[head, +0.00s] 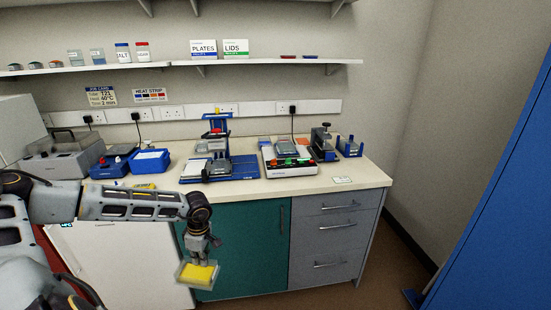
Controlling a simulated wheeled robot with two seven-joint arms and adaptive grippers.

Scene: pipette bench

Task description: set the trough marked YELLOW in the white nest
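A clear, shallow trough with yellow in it (199,274) hangs below my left gripper (200,263), in front of the teal cupboard door and lower than the bench top. The gripper points down and its fingers appear closed on the trough. Any marking on the trough is too small to read. A pale, flat piece (193,170) lies on the left of the blue stand on the bench; it may be the white nest, but I cannot tell at this size. My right gripper is not in view.
The blue stand (240,172) rises mid-bench. Right of it are a white device (292,170), a dark press (323,144) and a small blue rack (350,147). Blue bins (150,160) and a grey machine (62,158) stand left. The bench's front right is mostly clear.

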